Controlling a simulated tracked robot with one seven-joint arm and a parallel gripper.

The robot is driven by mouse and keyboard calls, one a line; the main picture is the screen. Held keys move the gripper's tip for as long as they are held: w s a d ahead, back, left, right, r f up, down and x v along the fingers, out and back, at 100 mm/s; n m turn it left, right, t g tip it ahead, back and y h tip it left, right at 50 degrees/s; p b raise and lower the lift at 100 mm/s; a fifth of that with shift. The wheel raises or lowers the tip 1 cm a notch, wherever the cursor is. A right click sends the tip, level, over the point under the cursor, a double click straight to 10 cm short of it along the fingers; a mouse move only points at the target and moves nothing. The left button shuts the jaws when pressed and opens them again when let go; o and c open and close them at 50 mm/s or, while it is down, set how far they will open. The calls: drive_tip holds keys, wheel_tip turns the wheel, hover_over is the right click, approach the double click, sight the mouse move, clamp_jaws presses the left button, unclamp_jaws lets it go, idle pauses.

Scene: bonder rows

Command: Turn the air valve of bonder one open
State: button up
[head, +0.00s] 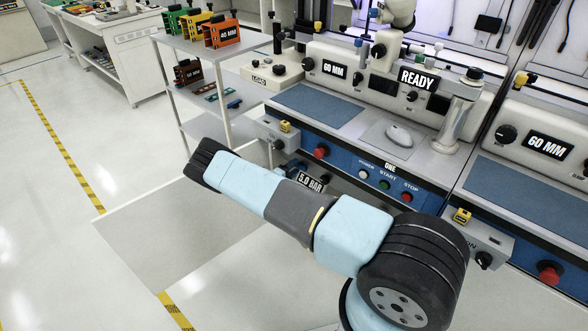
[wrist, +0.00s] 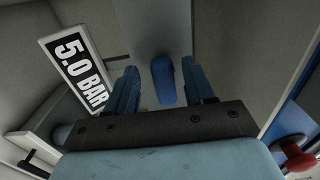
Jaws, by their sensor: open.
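Bonder one is the station with the plate "ONE" (head: 390,167) on its blue front panel. Its pressure sign "5.0 BAR" (head: 310,182) shows just above my arm, and in the wrist view the sign (wrist: 78,72) stands at the left. A blue lever-like handle (wrist: 163,82), which looks like the air valve's, points toward me at the middle of the wrist view. My gripper (wrist: 160,68) is open, with one blue finger on each side of the handle and a visible gap to both. In the head view I cannot make out my gripper behind my arm.
A shelf rack (head: 215,58) stands left of the bonder. The floor (head: 60,200) at left is clear.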

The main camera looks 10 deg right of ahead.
drive_tip(key=v, duration=1.3)
drive_tip(key=shift+s+a+f, duration=0.1)
